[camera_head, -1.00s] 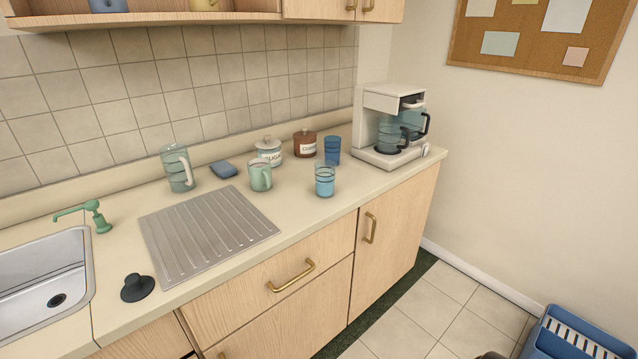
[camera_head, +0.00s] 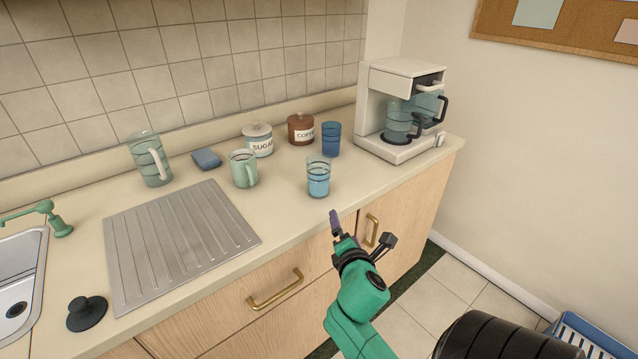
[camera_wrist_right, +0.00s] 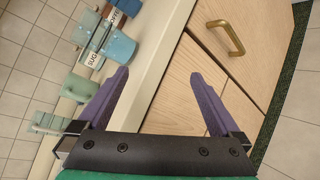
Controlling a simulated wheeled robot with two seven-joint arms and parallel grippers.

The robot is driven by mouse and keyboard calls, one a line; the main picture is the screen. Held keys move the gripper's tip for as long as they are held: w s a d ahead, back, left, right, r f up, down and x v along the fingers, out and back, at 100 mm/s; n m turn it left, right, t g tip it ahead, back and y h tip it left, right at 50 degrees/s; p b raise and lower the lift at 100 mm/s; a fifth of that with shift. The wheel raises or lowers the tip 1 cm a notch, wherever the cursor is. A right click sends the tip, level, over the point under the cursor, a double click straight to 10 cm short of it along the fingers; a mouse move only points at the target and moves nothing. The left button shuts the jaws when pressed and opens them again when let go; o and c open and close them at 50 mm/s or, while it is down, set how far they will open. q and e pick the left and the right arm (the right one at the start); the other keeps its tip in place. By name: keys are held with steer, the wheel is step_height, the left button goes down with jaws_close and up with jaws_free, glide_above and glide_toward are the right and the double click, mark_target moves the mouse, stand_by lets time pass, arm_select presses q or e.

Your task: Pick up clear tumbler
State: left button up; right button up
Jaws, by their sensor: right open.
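The clear tumbler (camera_head: 318,177), see-through with a light blue lower part and dark bands, stands upright near the counter's front edge. In the right wrist view it shows at upper left (camera_wrist_right: 119,47), beyond the left finger. My right gripper (camera_head: 336,222) is just in front of the counter edge, below the tumbler in the head view and apart from it. In the right wrist view its two purple fingers (camera_wrist_right: 160,78) are spread wide with nothing between them. My left gripper is not in view.
A dark blue tumbler (camera_head: 331,139) stands behind the clear one. A green mug (camera_head: 243,168) and sugar jar (camera_head: 258,139) stand to the left. The coffee maker (camera_head: 398,80) is at right. The counter (camera_head: 285,212) in front of the tumbler is bare.

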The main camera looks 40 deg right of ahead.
mark_target(321, 183)
steer(key=w+a+r+n+t, duration=0.25)
steer(key=r+n+t, duration=0.2)
steer(key=n, duration=0.75)
steer(key=shift+n+g, duration=0.25)
steer(key=shift+n, duration=0.15)
steer(key=p+x, duration=0.1)
steer(key=x, duration=1.4)
steer(key=shift+w+d+f, duration=0.2)
steer(key=shift+d, duration=0.1)
steer(key=shift+s+r, duration=0.1)
steer(key=c, duration=0.5)
jaws_close()
steer(key=shift+r, duration=0.1)
